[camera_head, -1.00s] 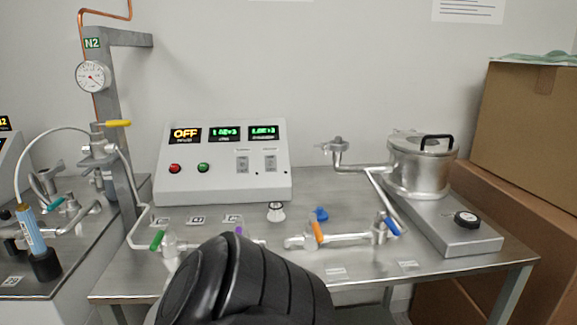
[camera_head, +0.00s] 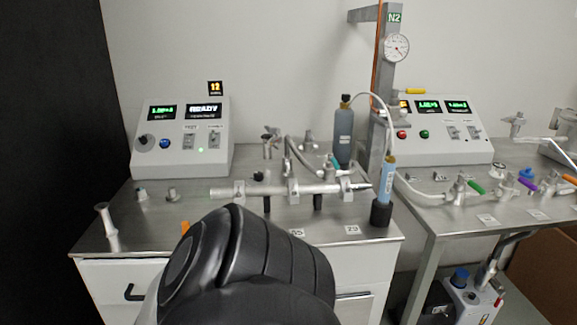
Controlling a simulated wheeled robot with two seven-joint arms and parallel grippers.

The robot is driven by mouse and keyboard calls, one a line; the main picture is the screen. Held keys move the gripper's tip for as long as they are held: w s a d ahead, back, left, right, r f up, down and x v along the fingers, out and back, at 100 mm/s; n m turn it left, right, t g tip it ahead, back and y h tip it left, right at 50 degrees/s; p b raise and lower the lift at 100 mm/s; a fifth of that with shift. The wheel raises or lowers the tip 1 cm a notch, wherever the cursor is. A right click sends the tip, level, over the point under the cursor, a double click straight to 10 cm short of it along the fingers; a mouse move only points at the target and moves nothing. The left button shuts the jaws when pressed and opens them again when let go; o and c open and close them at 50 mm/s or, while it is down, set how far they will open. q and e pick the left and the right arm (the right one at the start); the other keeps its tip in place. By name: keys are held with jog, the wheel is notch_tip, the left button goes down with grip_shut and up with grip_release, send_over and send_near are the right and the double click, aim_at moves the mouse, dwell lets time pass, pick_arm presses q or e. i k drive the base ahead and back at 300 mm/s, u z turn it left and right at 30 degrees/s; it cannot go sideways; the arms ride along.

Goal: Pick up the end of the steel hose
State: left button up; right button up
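A grey curved hose (camera_head: 296,160), which may be the steel hose, arches above the metal tube assembly on the left bench. Its lower end runs toward the fittings on the right of the assembly; I cannot clearly make out its free end. A long metal tube (camera_head: 262,190) lies level across clamps below it. A black ribbed part of my own body fills the lower middle and covers the bench's front edge. Neither of my grippers shows in the view.
A control box (camera_head: 182,137) stands at the back left. A blue cylinder in a black holder (camera_head: 381,214) stands at the bench's right corner. A small flanged metal piece (camera_head: 107,226) stands front left. A second bench (camera_head: 440,222) with valves is at right, past a gap.

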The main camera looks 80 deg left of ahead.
aim_at(287, 160)
jog(key=k, duration=0.25)
jog(key=u, duration=1.25)
